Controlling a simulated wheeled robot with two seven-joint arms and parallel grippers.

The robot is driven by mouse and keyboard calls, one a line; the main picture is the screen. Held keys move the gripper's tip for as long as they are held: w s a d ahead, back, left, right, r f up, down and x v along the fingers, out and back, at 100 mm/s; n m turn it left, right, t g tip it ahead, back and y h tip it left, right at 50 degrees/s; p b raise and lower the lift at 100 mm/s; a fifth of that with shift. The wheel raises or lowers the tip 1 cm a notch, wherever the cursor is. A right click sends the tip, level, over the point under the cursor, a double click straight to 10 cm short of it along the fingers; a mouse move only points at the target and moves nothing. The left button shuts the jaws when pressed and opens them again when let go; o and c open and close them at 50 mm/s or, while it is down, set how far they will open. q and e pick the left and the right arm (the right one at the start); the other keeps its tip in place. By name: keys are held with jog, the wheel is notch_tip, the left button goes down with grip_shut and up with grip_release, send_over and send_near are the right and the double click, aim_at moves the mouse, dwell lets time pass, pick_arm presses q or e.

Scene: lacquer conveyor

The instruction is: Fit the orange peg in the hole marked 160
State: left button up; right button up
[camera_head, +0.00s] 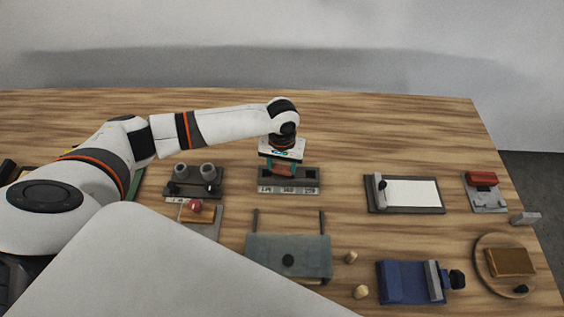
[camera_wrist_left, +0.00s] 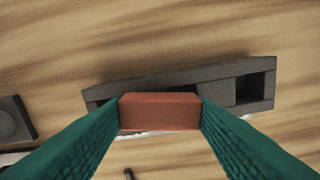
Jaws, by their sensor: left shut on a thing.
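The orange peg (camera_head: 283,170) is a reddish-orange block held between the teal fingers of my left gripper (camera_head: 284,168). It also shows in the left wrist view (camera_wrist_left: 160,112), where a finger presses each end. The peg is over the dark grey hole board (camera_head: 314,185), near its middle; the board also shows in the left wrist view (camera_wrist_left: 180,80). One rectangular opening (camera_wrist_left: 251,88) shows free to the right of the peg. The peg and fingers hide the middle of the board, and I cannot tell whether the peg touches it. The front label is too small to read surely. My right gripper is not in view.
Left of the board stands a grey fixture with two round cups (camera_head: 208,171). In front is a grey-green box (camera_head: 288,258). To the right are a clipboard-like tray (camera_head: 410,193), a blue vise-like device (camera_head: 403,283) and a round wooden plate (camera_head: 487,277). The table behind the board is clear.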

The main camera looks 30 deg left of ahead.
aim_at(285, 169)
pick_arm(q)
jog(key=shift+f, duration=0.2)
jog(key=o, duration=1.1)
jog(key=shift+f+b, duration=0.3)
jog(key=shift+b, duration=0.85)
jog(key=r, duration=0.4)
jog(key=r+b, duration=0.1)
jog(key=r, duration=0.3)
jog(key=d+r, duration=0.1)
jog(key=r, duration=0.3)
jog(key=shift+r+b, duration=0.3)
jog(key=shift+r, duration=0.05)
